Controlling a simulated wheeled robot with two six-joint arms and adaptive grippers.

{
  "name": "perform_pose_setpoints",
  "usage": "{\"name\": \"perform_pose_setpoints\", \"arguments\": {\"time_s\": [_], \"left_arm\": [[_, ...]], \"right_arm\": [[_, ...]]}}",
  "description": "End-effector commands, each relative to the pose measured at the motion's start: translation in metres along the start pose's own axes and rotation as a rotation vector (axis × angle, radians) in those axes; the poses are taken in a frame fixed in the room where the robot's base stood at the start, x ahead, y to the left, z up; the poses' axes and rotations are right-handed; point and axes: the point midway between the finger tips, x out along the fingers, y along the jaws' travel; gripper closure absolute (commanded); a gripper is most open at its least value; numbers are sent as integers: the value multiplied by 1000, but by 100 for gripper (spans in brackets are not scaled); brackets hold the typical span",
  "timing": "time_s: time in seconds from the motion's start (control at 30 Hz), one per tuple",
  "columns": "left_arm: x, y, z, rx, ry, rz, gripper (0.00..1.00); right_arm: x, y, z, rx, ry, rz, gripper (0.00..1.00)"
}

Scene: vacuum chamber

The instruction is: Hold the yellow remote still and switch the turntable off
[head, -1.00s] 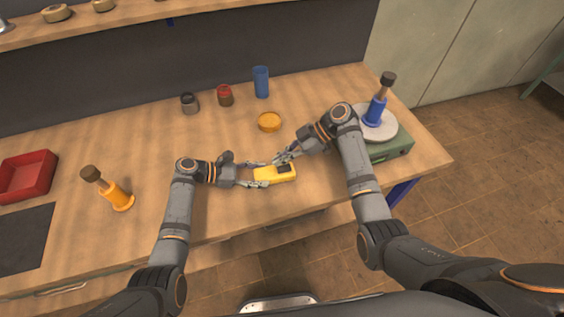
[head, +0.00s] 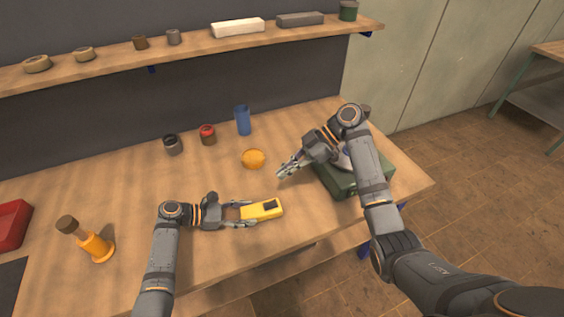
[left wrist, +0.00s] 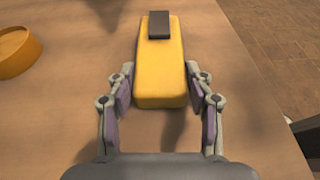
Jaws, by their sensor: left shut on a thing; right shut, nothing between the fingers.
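The yellow remote (head: 256,212) lies near the table's front edge, with a dark button or pad on its right part. It also shows in the left wrist view (left wrist: 160,75), where its dark pad is at the far end. My left gripper (head: 244,213) is shut on its near end, one finger on each side. My right gripper (head: 283,173) is shut and empty, apart from the remote and beyond it. The turntable (head: 349,189) is a green box with a pale disc, largely hidden by my right arm. Whether the disc turns cannot be told.
An orange dish (head: 252,159), a blue cup (head: 243,121), a red-topped jar (head: 208,135) and a dark jar (head: 172,145) stand at the back. A shelf (head: 190,52) runs above.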

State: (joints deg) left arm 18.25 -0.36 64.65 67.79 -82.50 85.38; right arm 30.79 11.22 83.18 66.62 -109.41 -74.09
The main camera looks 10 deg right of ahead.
Motion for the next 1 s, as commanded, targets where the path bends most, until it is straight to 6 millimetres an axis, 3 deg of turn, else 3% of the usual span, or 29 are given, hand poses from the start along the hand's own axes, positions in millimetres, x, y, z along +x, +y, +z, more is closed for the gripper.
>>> {"name": "perform_pose_setpoints", "arguments": {"time_s": [0.03,0.23,0.57,0.67,1.0], "left_arm": [[0,0,0,-1,1,0,46],[0,0,0,-1,1,0,21],[-2,0,-1,0,1,0,21],[-14,0,-2,1,4,2,21],[-94,0,-2,1,6,1,21]], "right_arm": [[0,0,0,0,0,0,100],[0,0,0,0,0,0,100],[0,0,0,0,0,0,100],[0,0,0,0,0,0,100],[0,0,0,0,0,0,100]]}}
